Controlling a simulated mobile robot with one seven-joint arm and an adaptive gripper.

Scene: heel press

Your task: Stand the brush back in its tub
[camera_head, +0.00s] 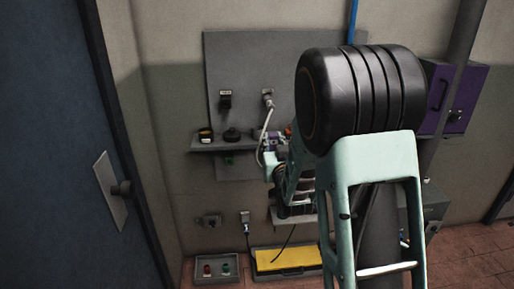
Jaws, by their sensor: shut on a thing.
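My mint-green arm stands across the middle and right of the view and covers much of the workplace. Beyond its large black joint, the far end of my arm reaches down between the upper and lower shelves. The dark end there, just above the lower shelf, looks like my gripper (295,210). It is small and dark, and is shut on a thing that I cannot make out. I cannot pick out the brush or its tub with certainty; either may be hidden behind my arm.
A grey upper shelf (200,148) holds dark round items and a small purple thing. A lower shelf (284,221) is partly covered. On the floor are a yellow-topped tray (288,258) and a box with red and green buttons (217,269). A purple cabinet (468,98) hangs at right.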

